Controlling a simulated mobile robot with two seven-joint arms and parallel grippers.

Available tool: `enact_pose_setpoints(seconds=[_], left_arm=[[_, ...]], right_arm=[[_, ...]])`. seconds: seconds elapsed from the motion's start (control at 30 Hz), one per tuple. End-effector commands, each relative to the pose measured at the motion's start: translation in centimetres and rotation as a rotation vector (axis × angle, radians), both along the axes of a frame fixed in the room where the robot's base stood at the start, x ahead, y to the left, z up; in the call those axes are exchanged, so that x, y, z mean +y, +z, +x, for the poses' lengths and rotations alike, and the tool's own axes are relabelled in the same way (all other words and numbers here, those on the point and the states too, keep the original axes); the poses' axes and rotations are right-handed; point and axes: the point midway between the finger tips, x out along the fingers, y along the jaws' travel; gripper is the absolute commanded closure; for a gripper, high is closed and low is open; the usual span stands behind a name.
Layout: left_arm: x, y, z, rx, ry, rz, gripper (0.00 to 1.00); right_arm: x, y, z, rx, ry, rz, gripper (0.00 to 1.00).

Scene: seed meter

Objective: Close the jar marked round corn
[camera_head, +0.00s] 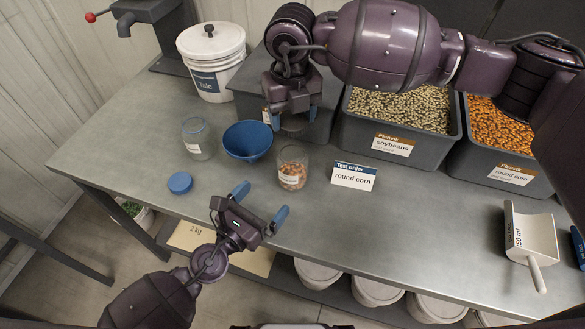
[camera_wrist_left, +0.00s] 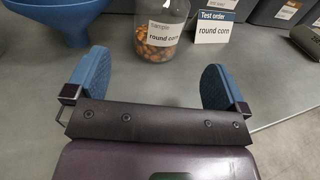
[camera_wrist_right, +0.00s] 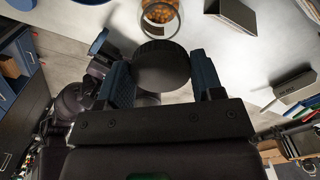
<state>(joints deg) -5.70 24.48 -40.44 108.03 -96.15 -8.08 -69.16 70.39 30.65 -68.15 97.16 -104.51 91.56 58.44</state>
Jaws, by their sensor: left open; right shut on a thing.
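The glass jar marked round corn (camera_head: 292,168) stands upright and open on the table with orange kernels in its lower part. Its label also reads round corn in the left wrist view (camera_wrist_left: 158,40), and its open mouth shows in the right wrist view (camera_wrist_right: 160,14). My right gripper (camera_head: 294,117) is above the jar, shut on a dark round lid (camera_wrist_right: 161,67); the lid is apart from the jar. My left gripper (camera_head: 260,203) is open and empty in front of the jar, its fingers spread and pointing toward it.
A test order card (camera_head: 353,177) is close on the right. Bins of soybeans (camera_head: 400,108) and corn (camera_head: 497,124) stand behind; a scoop (camera_head: 530,235) lies right.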

Motion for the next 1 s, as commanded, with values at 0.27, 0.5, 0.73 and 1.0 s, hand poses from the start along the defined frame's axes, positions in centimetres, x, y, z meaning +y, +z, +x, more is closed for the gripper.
enact_pose_setpoints(seconds=[0.27, 0.5, 0.73, 1.0], left_arm=[[-1.4, 0.1, 2.1, -0.001, 0.003, -0.004, 0.00], [-2.7, 0.1, 4.0, -0.002, 0.003, -0.006, 0.00], [-4.3, 0.1, 6.3, -0.001, 0.002, -0.003, 0.00], [-6.0, 0.0, 9.0, 0.001, 0.002, -0.001, 0.00]], right_arm=[[0.0, 0.0, 0.0, 0.000, 0.000, 0.000, 0.61], [0.0, 0.0, 0.0, 0.000, 0.000, 0.000, 0.61], [0.0, 0.0, 0.0, 0.000, 0.000, 0.000, 0.61], [0.0, 0.0, 0.0, 0.000, 0.000, 0.000, 0.61]])
